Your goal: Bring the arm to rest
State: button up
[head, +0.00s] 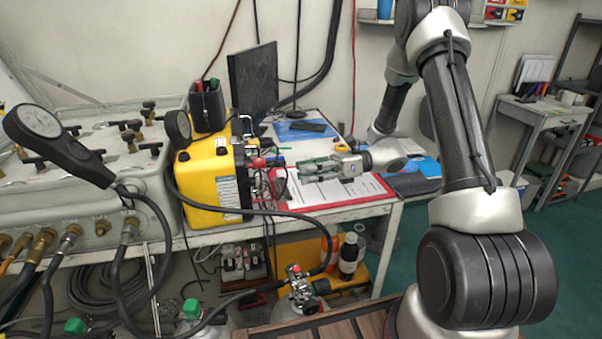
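My arm comes in from the right of the head view, bends down and reaches left over the table. My gripper (304,170) points left above a red clipboard with white paper (340,193). Its two grey-green fingers look spread apart, with nothing visible between them. The gripper is just right of the yellow air panel case (205,217), close to the fittings on its side. The exact gap to them cannot be told from this view.
A monitor (253,77) and a blue folder (297,131) are at the table's back. A grey console (60,195) with valves, hoses and a gauge (38,122) fills the left. Cylinders and bottles (348,253) stand below the table. A side desk (545,112) is at right.

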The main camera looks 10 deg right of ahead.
jog(key=shift+f, duration=0.15)
jog(key=s+f+n+h, duration=0.1)
jog(key=f, duration=0.1)
jog(key=s+d+f+n+g, duration=0.1)
jog(key=s, duration=0.1)
jog(key=shift+s+d+f+n+h, duration=0.15)
jog(key=shift+f+n+h, duration=0.2)
jog(key=shift+n+h, duration=0.05)
jog(key=s+n+g, duration=0.1)
jog(key=s+d+f+h, duration=0.1)
jog(key=s, duration=0.1)
jog(key=shift+s+d+f+n+g, duration=0.1)
jog(key=shift+s+d+n+g, duration=0.1)
jog(key=shift+n+g, duration=0.2)
jog(key=s+d+r+n+t+h, duration=0.1)
jog(key=s+d+r+n+h, duration=1.1)
jog(key=s+d+n+h, duration=0.15)
jog(key=s+r+n+t, duration=0.3)
jog(key=s+r+t, duration=0.1)
jog(key=r, duration=0.5)
jog(key=shift+d+r+t+h, duration=0.25)
jog(key=shift+d+t+h, duration=0.2)
jog(key=shift+t, duration=0.45)
jog(key=shift+a, duration=0.1)
